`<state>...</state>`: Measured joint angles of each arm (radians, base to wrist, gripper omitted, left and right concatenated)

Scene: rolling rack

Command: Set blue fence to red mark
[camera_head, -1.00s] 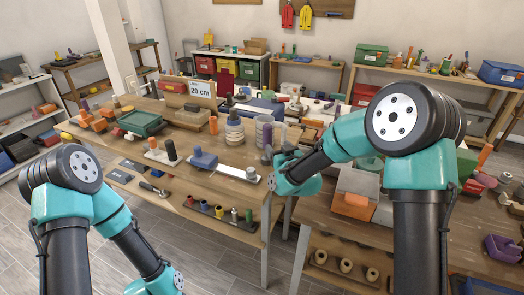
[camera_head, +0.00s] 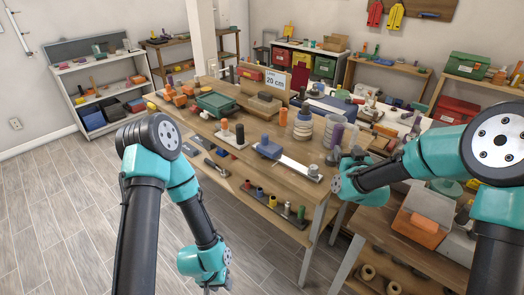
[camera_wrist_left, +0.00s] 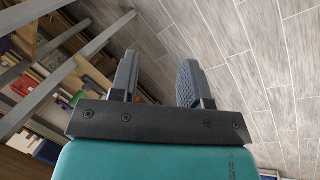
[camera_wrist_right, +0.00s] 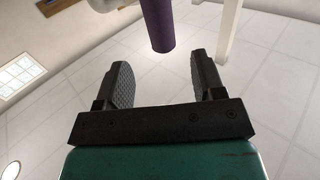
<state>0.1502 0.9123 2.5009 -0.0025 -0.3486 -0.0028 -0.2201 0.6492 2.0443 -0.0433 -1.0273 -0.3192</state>
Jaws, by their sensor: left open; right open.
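The blue fence (camera_head: 269,149) is a blue block on a pale flat strip (camera_head: 297,165) on the wooden table, near its front edge. I cannot make out a red mark on the strip. A sign (camera_head: 277,79) behind it reads 20 cm. My right gripper (camera_head: 354,155) is open and empty, right of the strip's right end and apart from the fence. My left gripper (camera_head: 214,288) is open and empty, low in front of the table and well below the fence; its open fingers also show in the left wrist view (camera_wrist_left: 158,82).
Black and orange pegs (camera_head: 232,135) stand left of the fence. A green bin (camera_head: 217,104) is farther back. Open floor (camera_head: 60,220) lies to the left.

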